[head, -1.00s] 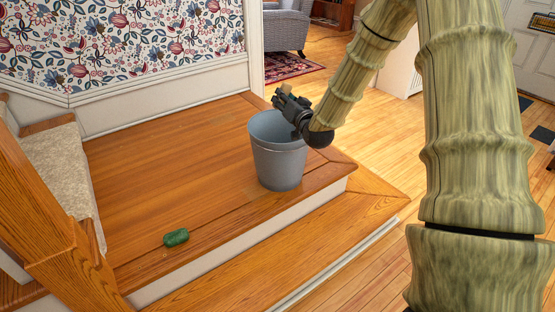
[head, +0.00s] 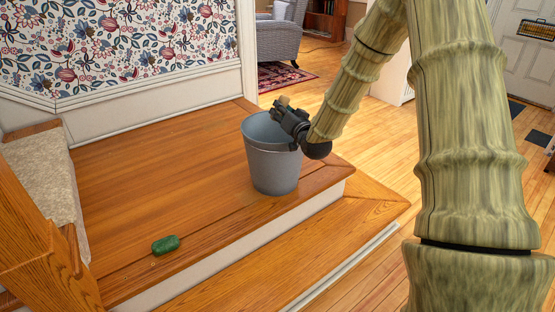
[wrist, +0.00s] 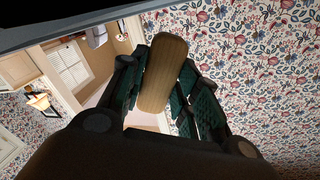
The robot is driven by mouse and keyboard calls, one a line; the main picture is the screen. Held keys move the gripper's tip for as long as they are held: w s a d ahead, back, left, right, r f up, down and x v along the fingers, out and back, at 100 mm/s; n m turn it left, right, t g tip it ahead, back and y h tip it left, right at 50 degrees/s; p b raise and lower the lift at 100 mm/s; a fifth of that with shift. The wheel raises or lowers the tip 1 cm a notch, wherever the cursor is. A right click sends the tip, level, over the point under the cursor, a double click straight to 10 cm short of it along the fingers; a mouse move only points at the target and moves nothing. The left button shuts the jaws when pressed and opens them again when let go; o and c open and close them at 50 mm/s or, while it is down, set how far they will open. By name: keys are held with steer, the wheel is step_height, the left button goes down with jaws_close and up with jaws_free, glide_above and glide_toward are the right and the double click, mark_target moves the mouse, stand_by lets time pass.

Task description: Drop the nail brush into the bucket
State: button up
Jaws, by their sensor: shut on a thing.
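The nail brush is a tan, wood-coloured oval block (wrist: 163,75), held between the dark green-padded fingers in the wrist view. In the head view only a small tan bit of it (head: 284,100) shows above my gripper (head: 284,109). My gripper is shut on it, at the right side of the bucket's mouth and near rim height. The grey-blue bucket (head: 272,170) stands upright on the wooden landing; its inner bottom is hidden.
A green lumpy block (head: 165,245) lies on the landing (head: 160,185) near its front edge. A wooden post (head: 40,250) and carpeted step are at left. A step edge drops in front of the bucket. A patterned wall stands behind; an armchair (head: 282,40) is farther back.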

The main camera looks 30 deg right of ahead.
steer(key=shift+f, duration=0.35)
steer(key=o, duration=1)
steer(key=shift+s, duration=0.15)
steer(key=s, duration=0.4)
steer(key=s+a, duration=0.1)
steer(key=s, duration=0.6)
steer(key=shift+s+a, duration=0.25)
steer(key=shift+s, duration=0.05)
steer(key=shift+f, duration=0.1)
